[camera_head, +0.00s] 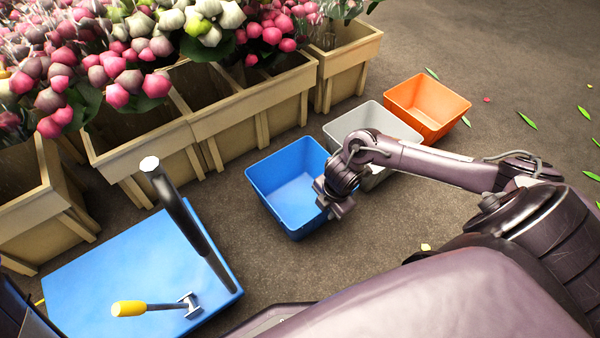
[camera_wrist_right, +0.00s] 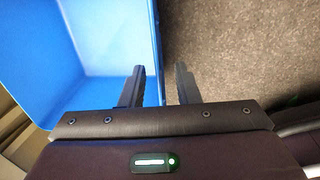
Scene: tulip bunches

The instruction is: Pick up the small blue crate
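The small blue crate (camera_head: 287,180) stands upright and empty on the ground, left of the grey crate. My right gripper (camera_head: 336,205) is at the crate's right wall. In the right wrist view, the blue crate (camera_wrist_right: 105,40) fills the upper left. The fingers of my right gripper (camera_wrist_right: 160,84) are apart there, one on the inner side of the crate's wall and one over the ground outside. The wall's rim runs between them, with a gap to the outer finger. My left gripper is not in view.
A grey crate (camera_head: 352,120) stands behind my right forearm, and an orange crate (camera_head: 428,105) beyond it. Wooden planters (camera_head: 250,110) of tulips line the back left. A blue platform (camera_head: 100,275) with a black handle (camera_head: 185,220) and a yellow-handled tool (camera_head: 130,308) lies at front left.

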